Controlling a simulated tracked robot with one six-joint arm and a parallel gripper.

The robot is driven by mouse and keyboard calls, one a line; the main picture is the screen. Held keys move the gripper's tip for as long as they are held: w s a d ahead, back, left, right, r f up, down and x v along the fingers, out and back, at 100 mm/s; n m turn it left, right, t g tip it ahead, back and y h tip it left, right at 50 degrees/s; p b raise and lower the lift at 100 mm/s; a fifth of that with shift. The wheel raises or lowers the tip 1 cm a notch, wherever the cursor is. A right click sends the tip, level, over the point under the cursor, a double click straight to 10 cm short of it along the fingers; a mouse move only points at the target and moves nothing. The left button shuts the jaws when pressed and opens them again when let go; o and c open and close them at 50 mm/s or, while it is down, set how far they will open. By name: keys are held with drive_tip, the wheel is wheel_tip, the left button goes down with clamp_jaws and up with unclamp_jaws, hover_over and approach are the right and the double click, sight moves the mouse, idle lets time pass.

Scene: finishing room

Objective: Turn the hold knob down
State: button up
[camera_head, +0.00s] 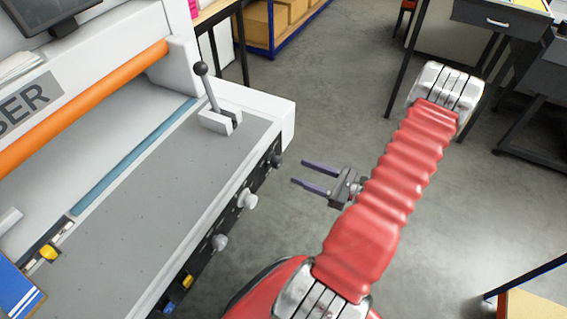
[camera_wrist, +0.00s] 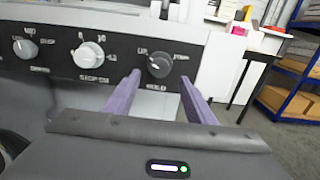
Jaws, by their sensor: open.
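The hold knob (camera_wrist: 160,65) is the dark grey round knob on the black control panel in the wrist view, with a blurred label that seems to read HOLD below it. In the head view it is the far dark knob (camera_head: 277,160) on the machine's front side. My gripper (camera_head: 299,173) is open, with two purple fingers pointing at the panel. In the wrist view the fingertips stand left and right of the hold knob, apart from each other and empty. In the head view a gap of floor shows between the fingertips and the panel. The knob's exact setting is too blurred to read.
A white knob (camera_wrist: 88,55) and a grey knob (camera_wrist: 25,49) sit left of the hold knob. A lever (camera_head: 207,88) with a black ball stands on the machine's bed (camera_head: 150,190). Shelves with boxes (camera_head: 268,22) stand behind.

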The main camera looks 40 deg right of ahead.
sight(280, 163)
drive_tip(key=shift+x, duration=4.1)
